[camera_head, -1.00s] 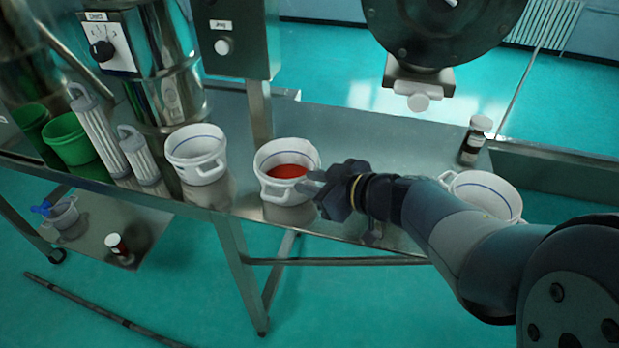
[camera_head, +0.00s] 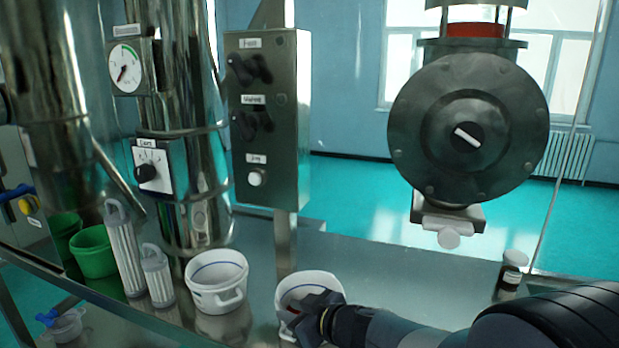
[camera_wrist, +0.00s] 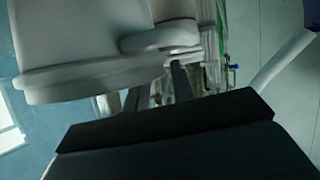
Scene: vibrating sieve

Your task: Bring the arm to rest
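My gripper (camera_head: 312,306) is at the handle side of a white bucket (camera_head: 310,280) on the steel table, at the bottom of the head view. Red content in this bucket is mostly hidden by my gripper. In the wrist view the white bucket (camera_wrist: 90,50) fills the upper left, with its handle (camera_wrist: 160,38) close above two narrow grey prongs that stand a little apart. I cannot tell whether they grip the handle. My arm reaches in from the lower right of the head view.
Another white bucket (camera_head: 216,282) stands to the left, beside two white filter cylinders (camera_head: 125,250) and a green bucket (camera_head: 93,252). A control box (camera_head: 268,120) and a round dark machine (camera_head: 467,130) rise behind.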

